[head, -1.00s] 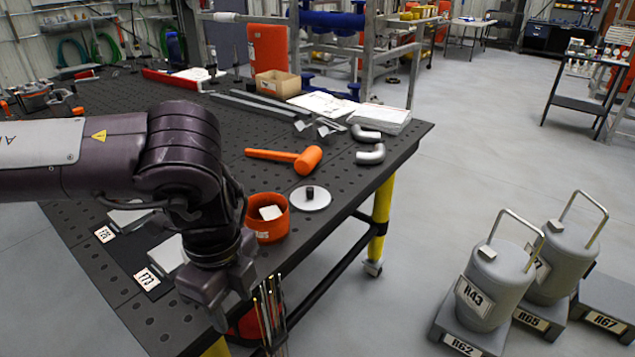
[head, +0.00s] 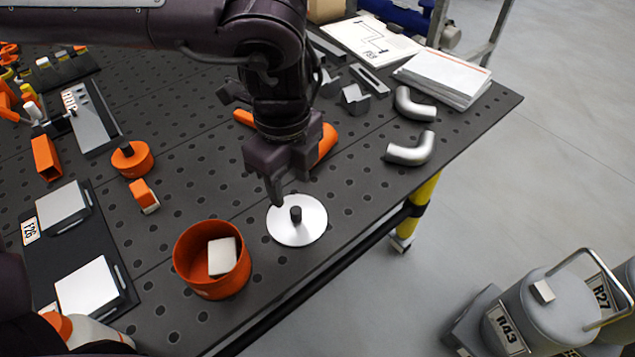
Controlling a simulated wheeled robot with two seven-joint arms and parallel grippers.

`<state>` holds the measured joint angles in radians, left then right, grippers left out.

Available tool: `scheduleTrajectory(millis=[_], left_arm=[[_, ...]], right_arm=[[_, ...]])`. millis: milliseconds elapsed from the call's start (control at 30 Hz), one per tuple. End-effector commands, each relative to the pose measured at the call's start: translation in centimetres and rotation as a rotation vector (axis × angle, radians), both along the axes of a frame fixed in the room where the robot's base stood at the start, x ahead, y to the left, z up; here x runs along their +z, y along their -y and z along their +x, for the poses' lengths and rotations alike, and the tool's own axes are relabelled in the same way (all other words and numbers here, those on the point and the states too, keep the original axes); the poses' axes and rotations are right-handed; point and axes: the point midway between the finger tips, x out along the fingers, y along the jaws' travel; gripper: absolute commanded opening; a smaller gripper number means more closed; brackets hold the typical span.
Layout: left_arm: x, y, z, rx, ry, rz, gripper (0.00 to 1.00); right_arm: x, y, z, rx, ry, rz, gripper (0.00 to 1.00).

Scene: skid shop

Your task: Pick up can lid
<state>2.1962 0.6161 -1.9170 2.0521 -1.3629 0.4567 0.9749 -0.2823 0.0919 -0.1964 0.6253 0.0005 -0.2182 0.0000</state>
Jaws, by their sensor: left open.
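The can lid (head: 314,224) is a round, pale metal disc with a black knob in its middle. It lies flat on the dark perforated table near the front right edge. My left gripper (head: 287,190) is open and points down just behind and above the lid, with its fingers close to the knob in the picture. It holds nothing, and I cannot tell the exact height of the fingers over the knob. An open orange can (head: 187,262) stands left of the lid with a white block (head: 222,256) inside. My right gripper is not in view.
An orange mallet (head: 327,141) lies behind my left gripper, partly hidden by it. Two metal pipe elbows (head: 412,150) and a stack of papers (head: 443,76) lie to the right. Flat plates on a dark mat (head: 70,243) lie at the left. Grey canisters (head: 548,312) stand on the floor.

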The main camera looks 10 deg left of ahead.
Motion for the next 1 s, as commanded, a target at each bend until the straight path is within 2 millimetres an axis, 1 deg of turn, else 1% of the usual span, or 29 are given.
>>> scheduleTrajectory(millis=[33, 100, 200, 400, 533, 633, 733, 933, 1000], left_arm=[[-0.2, 0.0, 0.0, 0.000, -0.001, 0.000, 0.45], [-0.7, 0.0, 0.0, 0.000, -0.002, 0.003, 0.45], [-1.8, 0.0, 0.0, -0.001, -0.003, 0.003, 0.45], [-4.1, 0.2, 0.0, -0.001, -0.003, 0.003, 0.45], [-6.2, 0.5, 0.1, -0.001, -0.004, 0.004, 0.45], [-7.3, 0.5, 0.1, 0.000, -0.002, 0.002, 0.45], [-7.8, 0.5, 0.2, 0.000, 0.000, 0.000, 0.45], [-7.8, 0.5, 0.2, 0.000, 0.000, 0.000, 0.45], [-7.8, 0.5, 0.2, 0.000, 0.000, 0.000, 0.36]], right_arm=[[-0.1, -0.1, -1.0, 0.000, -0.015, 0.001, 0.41], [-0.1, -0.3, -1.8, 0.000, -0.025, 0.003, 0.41], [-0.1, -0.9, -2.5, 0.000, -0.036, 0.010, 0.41], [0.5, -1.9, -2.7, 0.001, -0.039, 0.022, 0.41], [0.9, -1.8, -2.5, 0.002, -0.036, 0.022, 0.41], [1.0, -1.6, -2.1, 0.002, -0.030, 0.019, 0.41], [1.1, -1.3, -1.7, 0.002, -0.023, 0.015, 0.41], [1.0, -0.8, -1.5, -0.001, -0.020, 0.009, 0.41], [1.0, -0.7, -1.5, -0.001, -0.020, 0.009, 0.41]])
